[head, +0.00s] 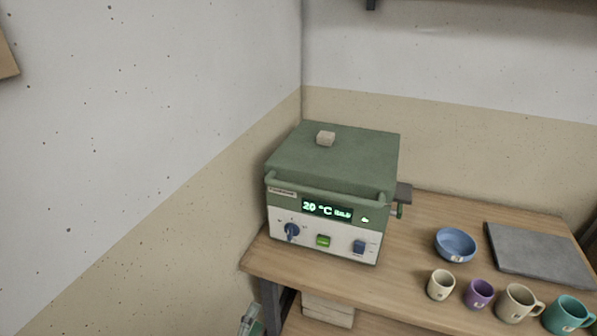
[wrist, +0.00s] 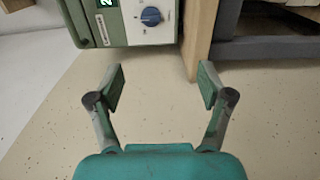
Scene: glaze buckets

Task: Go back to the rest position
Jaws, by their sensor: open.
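My gripper (wrist: 162,86) is open and empty in the wrist view, its two green fingers spread apart with only pale speckled surface showing between them. The green kiln (head: 333,165) stands on the wooden table in the head view, its lid down. Its display (head: 327,209) reads 20 °C. In the wrist view the kiln's front panel (wrist: 165,22) with a blue knob (wrist: 151,17) shows beyond the left finger, apart from it. At the bottom edge of the head view a small part of my arm or gripper shows, mostly cut off.
On the wooden table (head: 405,262) are a blue bowl (head: 455,245), a cream mug (head: 441,284), a purple mug (head: 479,294), a beige mug (head: 516,303), a teal mug (head: 567,315) and a grey slab (head: 538,254). Walls stand close behind and left of the kiln.

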